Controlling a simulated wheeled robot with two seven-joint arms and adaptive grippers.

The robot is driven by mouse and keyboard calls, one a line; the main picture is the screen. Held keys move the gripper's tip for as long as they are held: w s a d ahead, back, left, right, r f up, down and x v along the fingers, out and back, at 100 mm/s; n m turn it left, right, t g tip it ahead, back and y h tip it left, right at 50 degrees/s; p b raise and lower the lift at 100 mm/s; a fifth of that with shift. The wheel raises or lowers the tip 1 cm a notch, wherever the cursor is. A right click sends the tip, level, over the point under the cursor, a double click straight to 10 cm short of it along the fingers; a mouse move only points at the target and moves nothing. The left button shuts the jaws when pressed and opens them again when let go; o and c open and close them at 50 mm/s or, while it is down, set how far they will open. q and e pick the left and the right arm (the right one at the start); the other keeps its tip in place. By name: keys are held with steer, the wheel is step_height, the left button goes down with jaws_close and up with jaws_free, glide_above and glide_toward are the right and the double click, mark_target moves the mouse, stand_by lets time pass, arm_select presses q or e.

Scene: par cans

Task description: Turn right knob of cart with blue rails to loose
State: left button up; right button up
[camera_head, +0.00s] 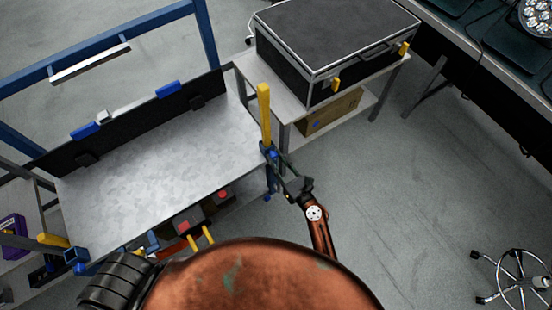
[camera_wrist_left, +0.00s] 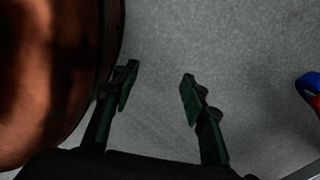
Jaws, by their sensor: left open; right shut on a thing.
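The cart with blue rails (camera_head: 160,165) stands at the left in the head view, with a grey top and a black back panel. A yellow upright handle (camera_head: 264,115) rises at its right front corner, and the blue right knob (camera_head: 269,152) is at the handle's base. My right gripper (camera_head: 274,160) is at this corner, shut on the knob; its fingers partly hide the knob, so its turn angle cannot be told. My left gripper (camera_wrist_left: 158,78) is open and empty in the left wrist view, over bare floor.
A black case (camera_head: 335,40) sits on a side table right of the cart. A wheeled stool base (camera_head: 518,280) stands at the lower right. A blue and red part (camera_wrist_left: 310,90) shows at the left wrist view's right edge.

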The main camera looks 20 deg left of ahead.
jaws_close()
